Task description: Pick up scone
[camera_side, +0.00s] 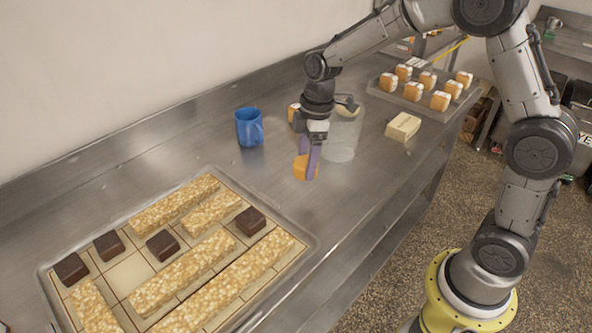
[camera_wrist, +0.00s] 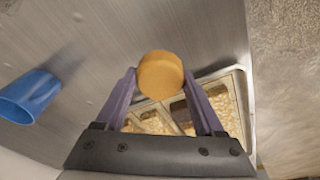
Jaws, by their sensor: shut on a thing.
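An orange-brown scone (camera_side: 301,167) is between the purple fingers of my gripper (camera_side: 308,163) in the side view. In the wrist view the scone (camera_wrist: 160,75) is a round, golden piece at the fingertips of my gripper (camera_wrist: 162,84), with a finger on each side. My gripper is shut on it. I cannot tell whether the scone touches the steel counter (camera_side: 262,185) or hangs just above it. Another orange and white piece (camera_side: 293,112) is partly hidden behind my wrist.
A blue mug (camera_side: 249,127) stands left of my gripper. A clear container (camera_side: 343,138) is just behind it, near a pale block (camera_side: 402,127). A tray (camera_side: 312,236) with bars and brown squares lies front left. Another tray (camera_side: 385,92) holds several orange-white pieces.

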